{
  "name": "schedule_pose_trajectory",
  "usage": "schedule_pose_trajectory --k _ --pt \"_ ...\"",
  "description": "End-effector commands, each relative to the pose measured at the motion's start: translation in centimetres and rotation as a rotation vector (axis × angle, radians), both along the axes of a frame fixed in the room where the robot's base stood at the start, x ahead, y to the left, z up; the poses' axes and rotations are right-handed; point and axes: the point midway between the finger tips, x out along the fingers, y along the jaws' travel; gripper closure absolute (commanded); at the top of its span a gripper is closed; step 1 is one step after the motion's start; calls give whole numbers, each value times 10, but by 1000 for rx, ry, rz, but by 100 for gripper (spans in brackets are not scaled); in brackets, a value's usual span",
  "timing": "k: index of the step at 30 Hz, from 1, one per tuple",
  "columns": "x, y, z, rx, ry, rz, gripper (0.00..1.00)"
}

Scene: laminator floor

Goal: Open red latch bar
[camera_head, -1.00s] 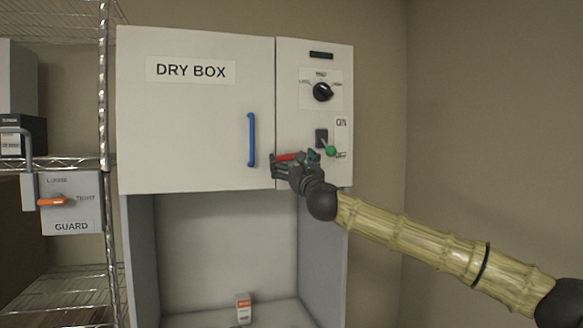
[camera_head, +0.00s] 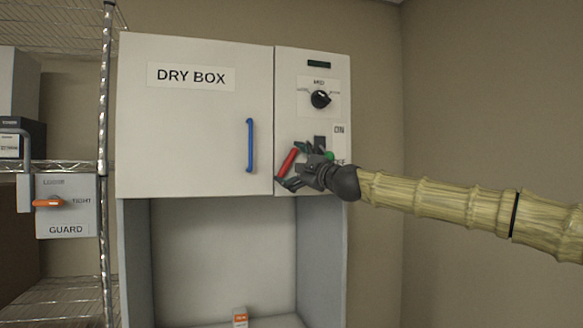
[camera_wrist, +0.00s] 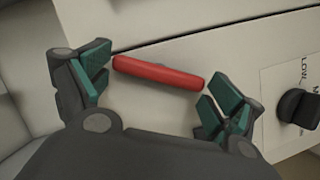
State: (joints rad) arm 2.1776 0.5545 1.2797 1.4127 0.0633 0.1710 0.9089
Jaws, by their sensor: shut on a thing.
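The red latch bar (camera_head: 287,164) is on the front of the DRY BOX cabinet, near the seam between the door (camera_head: 200,120) and the control panel (camera_head: 313,75). It stands steeply tilted, its upper end leaning right. My gripper (camera_head: 293,166) is shut on it, with one finger at the upper end and one at the lower. In the wrist view the red bar (camera_wrist: 158,72) spans lengthwise between the two green-padded fingers. The door is closed, with its blue handle (camera_head: 250,146) left of the bar.
A black dial (camera_head: 320,99) reading MID is above my gripper. A wire shelf with a GUARD box (camera_head: 67,205) stands at left. A small carton (camera_head: 240,318) sits in the open bay below.

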Motion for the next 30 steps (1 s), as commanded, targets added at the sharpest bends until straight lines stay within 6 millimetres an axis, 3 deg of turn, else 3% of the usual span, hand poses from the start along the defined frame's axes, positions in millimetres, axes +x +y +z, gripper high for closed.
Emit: schedule_pose_trajectory --k 15,30 --pt "0 -2 8 -394 -131 -3 31" --pt "1 -1 6 -524 -173 -1 31"
